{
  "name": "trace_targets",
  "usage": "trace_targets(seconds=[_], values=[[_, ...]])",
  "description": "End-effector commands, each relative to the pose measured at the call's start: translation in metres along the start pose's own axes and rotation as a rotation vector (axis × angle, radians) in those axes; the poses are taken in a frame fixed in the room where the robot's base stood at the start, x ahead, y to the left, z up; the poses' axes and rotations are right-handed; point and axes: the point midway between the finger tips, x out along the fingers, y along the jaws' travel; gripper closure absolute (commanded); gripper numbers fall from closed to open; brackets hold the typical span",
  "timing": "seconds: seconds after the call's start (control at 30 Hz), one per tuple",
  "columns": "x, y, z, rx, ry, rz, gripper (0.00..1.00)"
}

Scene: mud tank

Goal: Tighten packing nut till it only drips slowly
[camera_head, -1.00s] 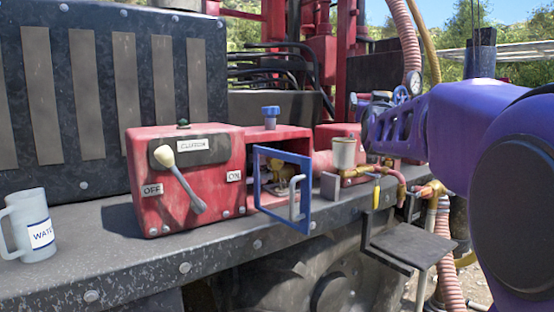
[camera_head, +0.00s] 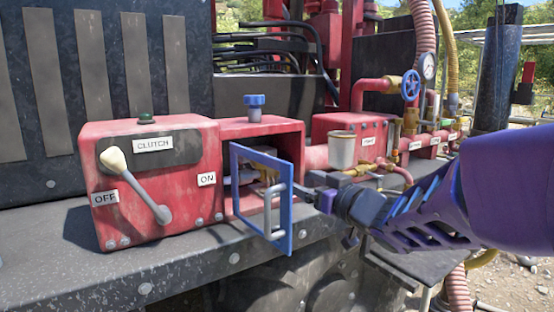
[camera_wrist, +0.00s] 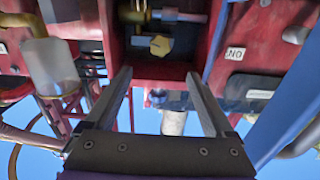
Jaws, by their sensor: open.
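The brass packing nut (camera_wrist: 160,46) is a hexagon inside the red box's dark opening, ahead of my fingertips in the wrist view, which is upside down. In the head view the brass fitting (camera_head: 268,176) shows only partly behind the blue-framed door (camera_head: 289,215), which stands open with a grey handle. My gripper (camera_wrist: 158,75) is open and empty, its two fingers apart and pointing at the opening. In the head view my gripper (camera_head: 307,188) is just right of the door. I see no contact with the nut. Any dripping is too small to tell.
The red clutch box (camera_head: 150,215) with a lever stands left. A blue knob (camera_head: 254,106) tops the opening's box. A metal cup (camera_head: 342,150) and brass pipes (camera_head: 385,165) lie right, close to my arm. The dark ledge (camera_head: 190,270) in front is clear.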

Motion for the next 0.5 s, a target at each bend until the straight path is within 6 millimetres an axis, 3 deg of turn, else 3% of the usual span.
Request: trace_targets(seconds=[0.17,0.5], values=[[0.022,-0.001,0.002,0.002,0.001,-0.004,0.12],[0.093,0.000,0.002,0.004,0.003,-0.003,0.12]])
